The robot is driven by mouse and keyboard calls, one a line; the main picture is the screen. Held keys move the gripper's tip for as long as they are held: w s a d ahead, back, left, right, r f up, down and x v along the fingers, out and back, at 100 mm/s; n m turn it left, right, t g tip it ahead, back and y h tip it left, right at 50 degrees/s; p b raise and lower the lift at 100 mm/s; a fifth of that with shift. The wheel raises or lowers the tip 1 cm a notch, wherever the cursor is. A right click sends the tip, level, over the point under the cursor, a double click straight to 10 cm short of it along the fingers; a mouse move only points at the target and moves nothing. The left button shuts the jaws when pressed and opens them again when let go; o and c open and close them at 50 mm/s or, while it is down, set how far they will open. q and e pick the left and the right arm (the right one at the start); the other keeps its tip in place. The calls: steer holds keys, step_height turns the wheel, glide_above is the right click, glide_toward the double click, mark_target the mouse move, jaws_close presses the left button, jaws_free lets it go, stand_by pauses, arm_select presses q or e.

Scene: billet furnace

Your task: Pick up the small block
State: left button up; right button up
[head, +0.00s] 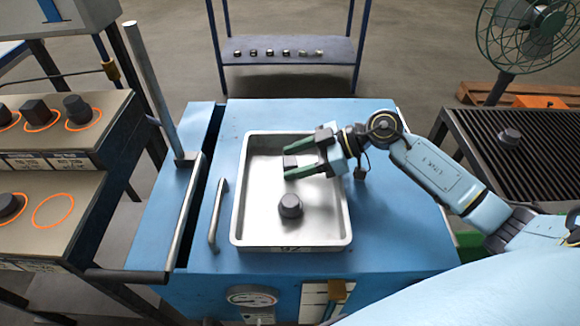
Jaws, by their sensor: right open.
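A larger dark faceted block (290,205) sits in the lower half of the same tray, apart from the gripper. My left gripper is not in view.
The tray stands on a blue furnace top (385,240) with a handle (217,215) and an upright bar (153,90) at left. Dark blocks stand on the left stepped bench (100,180). A dark block (510,137) sits on the right grate (545,125). A shelf (290,70) holds several small blocks.

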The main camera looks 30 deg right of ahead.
steer(key=c, duration=1.2)
jaws_close()
steer(key=shift+r, duration=0.2)
